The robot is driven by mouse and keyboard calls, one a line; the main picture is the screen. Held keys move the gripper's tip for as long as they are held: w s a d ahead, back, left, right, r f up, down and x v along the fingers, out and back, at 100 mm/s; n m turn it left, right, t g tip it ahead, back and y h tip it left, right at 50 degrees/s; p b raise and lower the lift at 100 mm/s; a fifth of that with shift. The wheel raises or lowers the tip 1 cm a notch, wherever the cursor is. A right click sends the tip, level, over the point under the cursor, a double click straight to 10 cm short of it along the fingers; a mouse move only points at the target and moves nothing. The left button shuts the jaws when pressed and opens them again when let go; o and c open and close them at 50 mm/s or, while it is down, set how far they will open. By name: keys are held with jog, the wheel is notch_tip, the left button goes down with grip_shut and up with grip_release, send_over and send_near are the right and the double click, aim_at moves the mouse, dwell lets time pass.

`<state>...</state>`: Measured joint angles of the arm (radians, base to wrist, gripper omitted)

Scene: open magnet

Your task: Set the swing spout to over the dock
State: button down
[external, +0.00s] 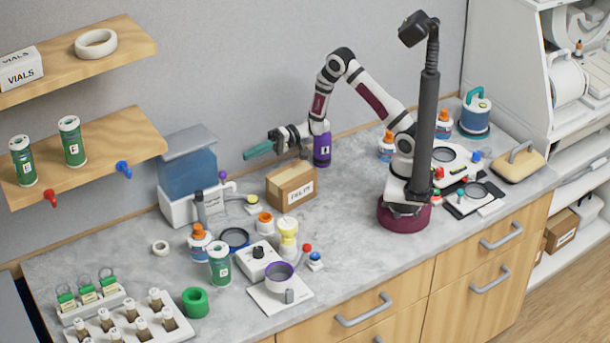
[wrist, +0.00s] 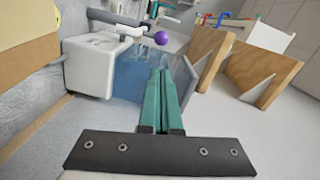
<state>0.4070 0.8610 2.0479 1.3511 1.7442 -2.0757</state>
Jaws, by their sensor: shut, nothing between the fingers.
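My gripper (external: 250,153) has teal fingers, pressed together and empty, above the counter to the right of the water dispenser. In the wrist view the closed fingers (wrist: 160,72) point toward the blue tank (wrist: 125,75) and the white body (wrist: 90,65). The dispenser has a blue tank (external: 188,175) on a white base (external: 180,212). A purple ball knob (external: 222,175) stands at its right; in the wrist view this knob (wrist: 161,38) is at the end of a grey arm (wrist: 120,20), which looks like the swing spout. The fingers are apart from the knob. I cannot clearly identify the dock.
A cardboard box (external: 290,187) and a purple bottle (external: 322,148) stand near my gripper. Bottles, a dial box (external: 258,262) and a green ring (external: 195,301) crowd the front. Wooden shelves (external: 90,165) hang at left. The counter between the dispenser and the vial rack is mostly clear.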

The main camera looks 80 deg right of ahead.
jog(key=x, duration=0.8)
jog(key=shift+a, duration=0.25)
jog(key=shift+w, duration=0.1)
jog(key=shift+s+a+m+t+h, duration=0.2)
jog(key=shift+s+m+t+h, duration=0.1)
jog(key=shift+t+h, duration=0.1)
